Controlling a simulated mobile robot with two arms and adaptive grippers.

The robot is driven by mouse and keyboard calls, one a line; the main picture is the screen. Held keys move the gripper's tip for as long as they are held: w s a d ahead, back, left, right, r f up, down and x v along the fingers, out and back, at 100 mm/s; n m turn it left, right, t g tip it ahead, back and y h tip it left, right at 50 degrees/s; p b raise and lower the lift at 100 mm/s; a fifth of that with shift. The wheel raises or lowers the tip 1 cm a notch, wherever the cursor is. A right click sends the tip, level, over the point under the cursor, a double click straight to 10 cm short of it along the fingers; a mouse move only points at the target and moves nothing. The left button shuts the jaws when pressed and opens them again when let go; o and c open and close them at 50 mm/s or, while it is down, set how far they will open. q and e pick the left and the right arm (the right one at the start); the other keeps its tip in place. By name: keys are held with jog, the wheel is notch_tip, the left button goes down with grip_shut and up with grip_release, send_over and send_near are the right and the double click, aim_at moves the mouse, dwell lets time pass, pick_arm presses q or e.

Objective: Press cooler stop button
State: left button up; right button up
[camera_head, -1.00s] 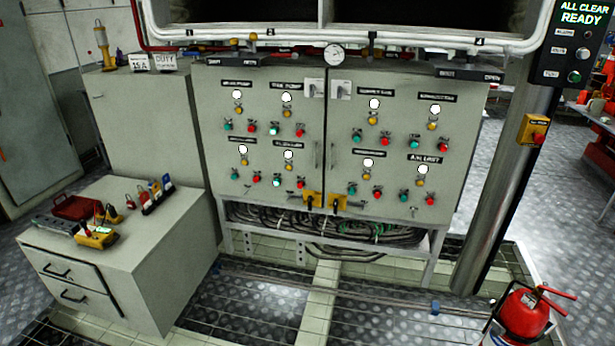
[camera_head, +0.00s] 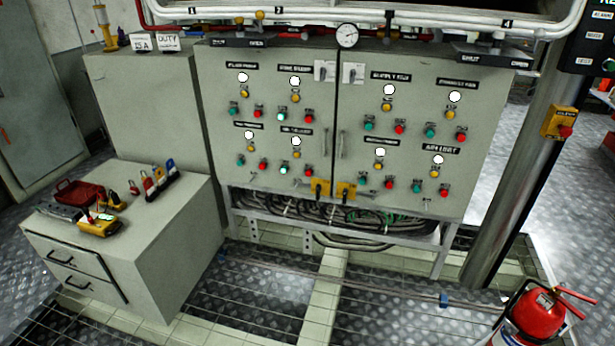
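A grey control cabinet (camera_head: 268,205) with two doors stands ahead. Its doors carry several button groups, each with a black label, white lamp, yellow knob, green button and red button. The labels are too small to read surely, so I cannot tell which group is the cooler's. In the left door's lower right group, under a blurred label (camera_head: 295,131), a green button (camera_head: 284,168) looks lit and a red button (camera_head: 308,172) is beside it. In the upper right group a green button (camera_head: 282,116) also looks lit, beside a red button (camera_head: 308,118). Neither gripper is in view.
A low drawer unit (camera_head: 150,260) with locks and tools on top stands at the left. A red fire extinguisher (camera_head: 530,318) stands front right, near a metal post (camera_head: 505,185) with a yellow box (camera_head: 558,123). The plated floor before the cabinet looks clear.

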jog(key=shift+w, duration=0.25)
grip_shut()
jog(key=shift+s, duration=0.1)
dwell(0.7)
